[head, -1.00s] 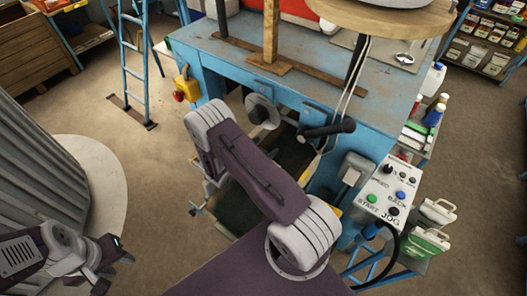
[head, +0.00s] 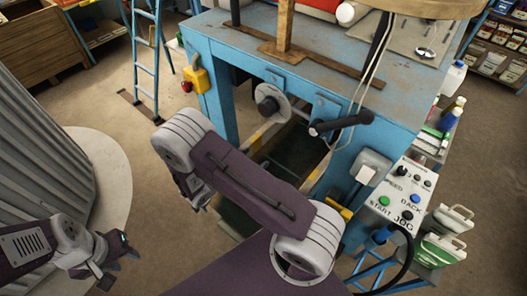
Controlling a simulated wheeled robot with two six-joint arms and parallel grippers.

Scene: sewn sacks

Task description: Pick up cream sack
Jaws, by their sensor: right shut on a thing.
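No cream sack can be made out in the head view. My left gripper (head: 118,264) is at the lower left, beside the grey ribbed drum, with its fingers apart and nothing between them. My right arm reaches across the middle, in front of the blue machine bench. Its folded links hide the right gripper and anything it may hold.
The blue bench (head: 222,40) stands close ahead, with a black crank handle (head: 342,123) and a control box (head: 397,190) on its front. A blue ladder (head: 145,50) stands behind left. White-green jugs (head: 440,250) are at right. Floor is clear between drum and bench.

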